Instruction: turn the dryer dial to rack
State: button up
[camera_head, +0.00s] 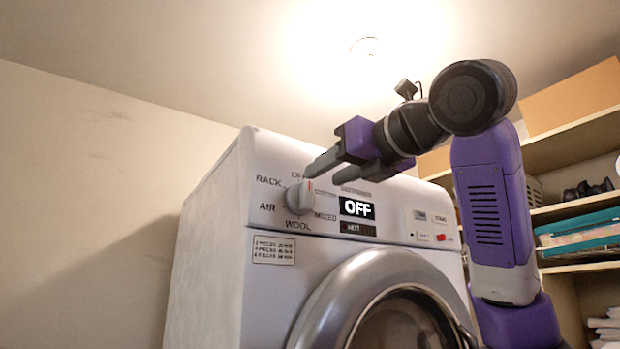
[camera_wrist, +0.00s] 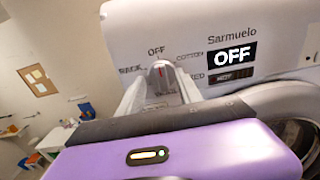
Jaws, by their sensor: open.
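The white dryer dial (camera_head: 298,199) sits at the left of the dryer's (camera_head: 215,235) control panel, ringed by labels OFF, RACK, AIR, WOOL and MIXED. RACK (camera_head: 268,181) is printed to its upper left. In the wrist view the dial (camera_wrist: 161,75) has a red mark pointing up towards OFF, and the display (camera_wrist: 235,55) reads OFF. My gripper (camera_head: 323,180) is open and empty at the dial's upper right. In the wrist view the dial shows between its two fingers; I cannot tell whether either touches it.
The round dryer door (camera_head: 325,290) bulges out below the panel. Shelves (camera_head: 575,212) with a teal box (camera_head: 580,228) and dark items stand at the right. A notice board (camera_wrist: 38,80) hangs on the wall. The space left of the dryer looks clear.

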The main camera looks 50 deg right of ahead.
aim_at(309, 184)
jog(key=p+x, duration=0.1)
jog(key=x, duration=0.4)
jog(key=shift+w, duration=0.1)
grip_shut()
